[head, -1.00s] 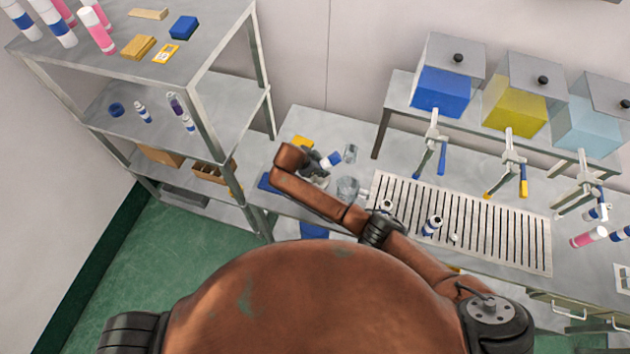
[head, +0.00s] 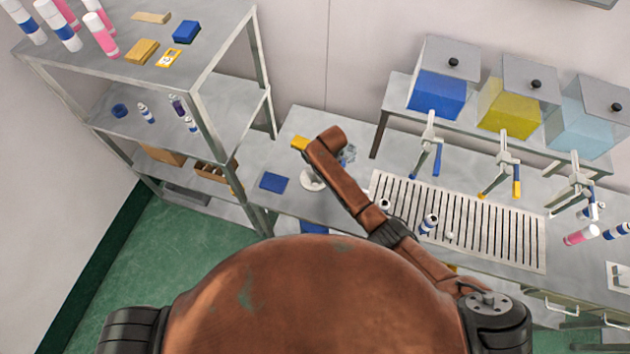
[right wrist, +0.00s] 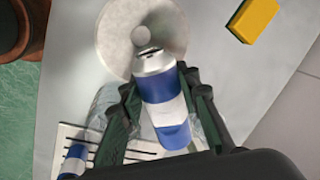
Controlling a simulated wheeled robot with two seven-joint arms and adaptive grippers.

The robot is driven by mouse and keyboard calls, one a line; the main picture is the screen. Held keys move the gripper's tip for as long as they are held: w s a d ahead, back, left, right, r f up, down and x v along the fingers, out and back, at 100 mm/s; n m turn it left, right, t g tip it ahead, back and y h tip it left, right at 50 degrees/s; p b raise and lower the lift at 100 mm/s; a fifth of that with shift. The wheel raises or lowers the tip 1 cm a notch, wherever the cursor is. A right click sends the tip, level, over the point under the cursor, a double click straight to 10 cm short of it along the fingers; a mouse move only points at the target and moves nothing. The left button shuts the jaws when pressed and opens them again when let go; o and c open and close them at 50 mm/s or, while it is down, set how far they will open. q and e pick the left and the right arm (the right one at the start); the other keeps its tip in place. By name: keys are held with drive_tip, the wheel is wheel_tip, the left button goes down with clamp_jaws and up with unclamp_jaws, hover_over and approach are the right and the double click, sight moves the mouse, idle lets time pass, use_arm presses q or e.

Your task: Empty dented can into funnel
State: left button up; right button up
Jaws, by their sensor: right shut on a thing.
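In the right wrist view a blue-and-white can (right wrist: 162,98) is between the fingers of my right gripper (right wrist: 160,86), which is shut on it. The can's silver end points toward a pale round, funnel-like piece (right wrist: 118,22) with a grey circle at its centre. The can's end overlaps the piece in the picture; I cannot tell whether they touch. In the head view the pale piece (head: 311,182) shows on the bench beside my right arm, which hides the gripper and can. No dent can be made out. My left gripper is not in view.
Clear glassware (right wrist: 207,122) shows behind the can. A yellow block (right wrist: 254,20) and a blue pad (head: 273,182) lie on the bench. A slotted drain tray (head: 480,225) with a can (head: 428,223) is to the right, below lever taps. A shelf rack (head: 170,105) stands left.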

idle(0.3)
drive_tip(key=r+y, duration=0.1)
drive_tip(key=g+y, duration=0.1)
drive_tip(key=y, duration=0.1)
drive_tip(key=shift+w+d+r, duration=0.1)
drive_tip(key=shift+r, duration=0.25)
drive_tip(key=shift+y, duration=0.3)
drive_tip(key=shift+r, duration=0.1)
wheel_tip(320, 180, up, 2)
drive_tip(key=g+y, duration=0.1)
drive_tip(key=y, duration=0.2)
drive_tip(key=shift+m, duration=0.3)
drive_tip(key=shift+r, duration=0.1)
